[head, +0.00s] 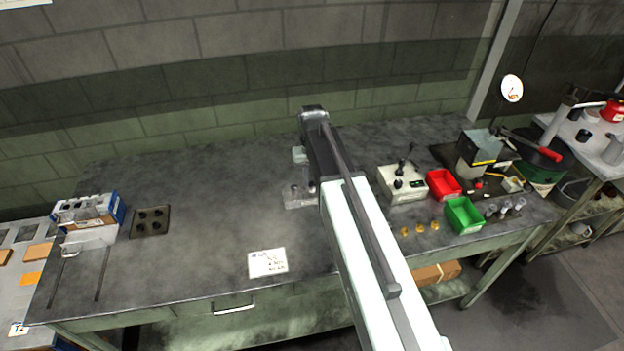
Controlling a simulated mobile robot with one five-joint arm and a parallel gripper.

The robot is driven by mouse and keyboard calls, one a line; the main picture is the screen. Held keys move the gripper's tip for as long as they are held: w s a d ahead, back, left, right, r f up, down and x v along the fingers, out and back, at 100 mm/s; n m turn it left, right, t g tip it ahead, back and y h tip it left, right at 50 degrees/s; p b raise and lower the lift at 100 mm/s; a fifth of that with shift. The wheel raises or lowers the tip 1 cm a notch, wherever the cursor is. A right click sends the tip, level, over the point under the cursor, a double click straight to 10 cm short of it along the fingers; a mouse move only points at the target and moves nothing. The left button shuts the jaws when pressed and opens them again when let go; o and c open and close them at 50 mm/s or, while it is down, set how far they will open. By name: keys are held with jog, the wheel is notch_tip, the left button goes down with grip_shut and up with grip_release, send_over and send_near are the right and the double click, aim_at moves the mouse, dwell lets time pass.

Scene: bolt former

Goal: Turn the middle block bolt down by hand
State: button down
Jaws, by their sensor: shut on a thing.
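A pale grey block (297,203) sits near the middle of the workbench, partly covered by my arm. Small dark bolt shapes stand on its top, too small to tell apart. My gripper (311,186) is at the block's right part, below the dark end of my arm. Its fingers are mostly hidden by my arm. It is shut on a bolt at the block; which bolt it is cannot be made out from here.
A white card (267,263) lies on the workbench (200,285). A control box (403,183), red bin (443,184), green bin (464,215) and several brass pieces (420,228) stand right of my arm. A dark holed plate (150,221) lies left. Bench between is clear.

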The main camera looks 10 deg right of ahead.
aim_at(312, 183)
jog(key=m, duration=0.3)
jog(key=shift+m, duration=2.1)
jog(key=c, duration=1.2)
grip_release()
jog(key=shift+c, duration=0.2)
jog(key=shift+r, duration=0.1)
notch_tip(312, 183, up, 8)
jog(key=p, duration=0.7)
jog(key=shift+f+p, duration=0.2)
jog(key=shift+p, duration=0.2)
